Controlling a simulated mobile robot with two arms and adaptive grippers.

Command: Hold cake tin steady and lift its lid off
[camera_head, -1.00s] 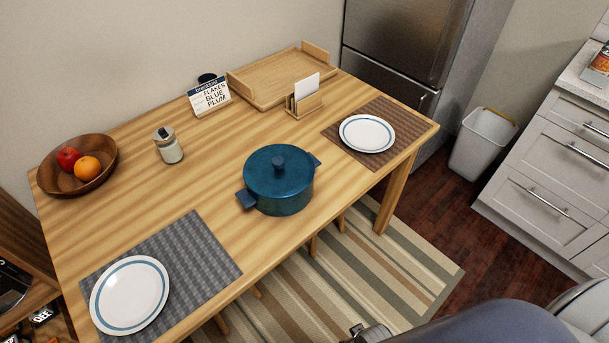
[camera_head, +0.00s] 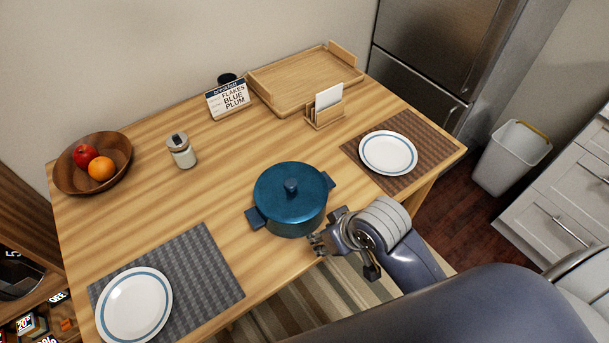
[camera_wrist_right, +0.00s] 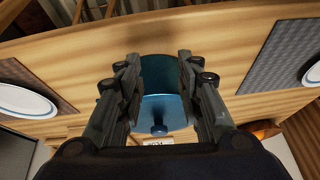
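No plain cake tin shows. The lidded vessel on the table is a round blue pot (camera_head: 290,215) with two side handles. Its blue lid (camera_head: 270,187) with a round knob sits on top. The pot also shows in the right wrist view (camera_wrist_right: 162,75), beyond and between my fingers. My right gripper (camera_head: 318,243) is at the table's front edge, just in front of the pot's near right side. Its fingers are spread and empty in the right wrist view (camera_wrist_right: 158,72). Contact with the pot cannot be told. My left gripper is not in view.
A wooden tray (camera_head: 290,92), card holder (camera_head: 325,117), breakfast sign (camera_head: 229,101), glass jar (camera_head: 182,153) and wooden fruit bowl (camera_head: 78,182) stand around. Plates lie on mats at left (camera_head: 210,262) and right (camera_head: 430,150). The wood around the pot is clear.

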